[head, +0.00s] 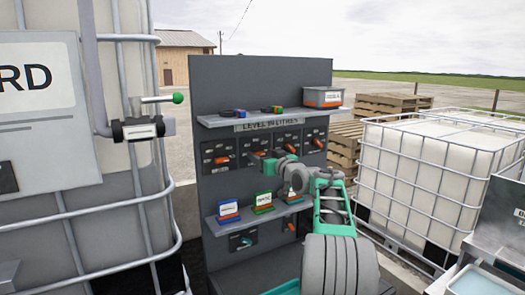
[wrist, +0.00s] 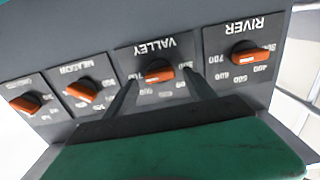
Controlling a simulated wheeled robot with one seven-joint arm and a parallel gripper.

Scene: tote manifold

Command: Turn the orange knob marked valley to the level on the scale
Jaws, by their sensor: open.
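The orange knob marked VALLEY (wrist: 159,71) sits on a dark scale plate, upside down in the wrist view. Its bar lies nearly level across the picture, slightly tilted. The scale numbers around it are small and partly hidden by my fingers, and I cannot read its setting surely. My gripper (wrist: 160,80) is open, with one finger on each side of the knob; I cannot tell whether they touch it. In the head view the VALLEY knob (head: 258,154) is second from the left in the upper row, and my gripper (head: 268,163) reaches it from the right.
The RIVER knob (wrist: 245,56) and MEADOW knob (wrist: 84,91) flank it closely. A shelf (head: 260,117) with small blocks and a box juts out above the row. A lower shelf (head: 215,224) holds labelled blocks. A large caged tank (head: 135,200) stands left of the panel.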

